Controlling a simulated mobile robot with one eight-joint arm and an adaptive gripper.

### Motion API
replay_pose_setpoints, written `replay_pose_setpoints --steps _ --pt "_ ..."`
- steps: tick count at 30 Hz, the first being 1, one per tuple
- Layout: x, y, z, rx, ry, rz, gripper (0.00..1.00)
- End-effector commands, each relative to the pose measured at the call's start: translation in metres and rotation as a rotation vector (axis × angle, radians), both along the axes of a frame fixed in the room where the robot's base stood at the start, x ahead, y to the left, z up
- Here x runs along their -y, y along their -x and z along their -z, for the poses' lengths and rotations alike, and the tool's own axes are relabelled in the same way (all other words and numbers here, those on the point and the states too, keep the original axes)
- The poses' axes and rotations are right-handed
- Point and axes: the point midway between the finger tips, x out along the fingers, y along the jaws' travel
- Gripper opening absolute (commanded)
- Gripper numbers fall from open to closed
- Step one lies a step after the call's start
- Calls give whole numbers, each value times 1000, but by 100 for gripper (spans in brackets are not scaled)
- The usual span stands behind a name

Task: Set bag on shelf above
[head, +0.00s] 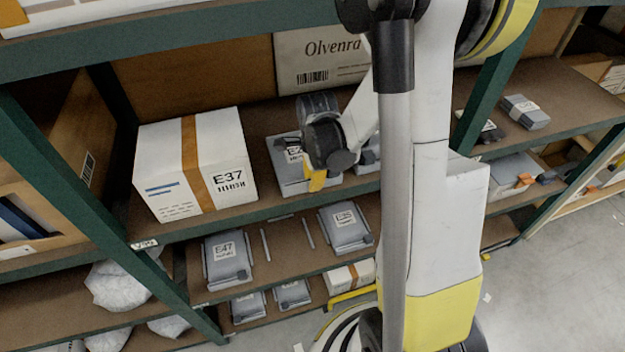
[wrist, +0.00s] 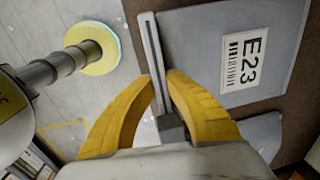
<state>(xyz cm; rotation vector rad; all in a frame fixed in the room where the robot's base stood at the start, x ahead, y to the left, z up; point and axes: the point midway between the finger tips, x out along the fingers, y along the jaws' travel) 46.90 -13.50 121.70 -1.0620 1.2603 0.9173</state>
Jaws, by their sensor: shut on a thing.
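A grey flat bag (head: 286,179) with a white label lies at the middle shelf, right of the white E37 box. In the wrist view the bag (wrist: 205,50) shows its E23 label clearly. My gripper (head: 318,180) is at the bag's right front side. Its yellow fingers (wrist: 158,82) are shut on the bag's narrow grey bar at the edge. Whether the bag rests on the shelf or is slightly raised cannot be told. The shelf above (head: 180,50) shows its green front beam; most of its top is out of view.
The white E37 box (head: 170,168) stands left of the bag. A large Olvenra carton (head: 318,58) is behind it. More grey bags, such as E47 (head: 227,260), lie on the lower shelf. A green upright (head: 490,85) stands to the right. My arm hides part of the shelves.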

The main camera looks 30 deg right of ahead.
Motion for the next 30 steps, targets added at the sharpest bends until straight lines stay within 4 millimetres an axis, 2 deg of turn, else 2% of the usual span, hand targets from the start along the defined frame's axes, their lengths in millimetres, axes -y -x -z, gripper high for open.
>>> replay_pose_setpoints --steps 5,6,7,16,20,23,30 --pt "0 0 3 0 0 0 0" --pt "0 0 2 0 0 0 23" --pt "0 0 2 0 0 0 32" --pt "0 0 1 0 0 0 33" --pt "0 1 -7 0 0 0 33" --pt "-1 3 -23 0 0 0 33" --pt "-2 9 -77 0 0 0 33"
